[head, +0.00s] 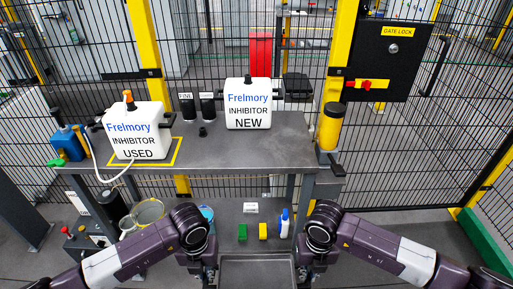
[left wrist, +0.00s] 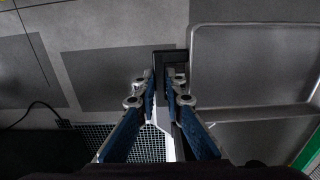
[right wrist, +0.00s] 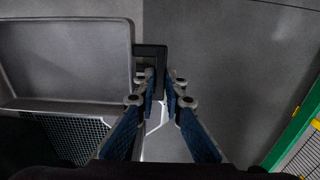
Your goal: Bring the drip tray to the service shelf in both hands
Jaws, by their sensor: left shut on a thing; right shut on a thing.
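The drip tray (head: 256,270) is a shallow grey tray at the bottom middle of the head view, held between my two grippers. My left gripper (left wrist: 162,88) is shut on the black handle (left wrist: 171,56) at the tray's left side. My right gripper (right wrist: 160,88) is shut on the black handle (right wrist: 150,50) at its right side. The tray looks empty and roughly level, and its near part is cut off in the head view. The service shelf (head: 272,238) is probably the low grey surface under the bench, just beyond the tray.
The grey bench (head: 220,155) above carries two white inhibitor canisters, USED (head: 133,131) and NEW (head: 248,105). A bucket (head: 148,213) stands at left. Mesh fencing surrounds the area.

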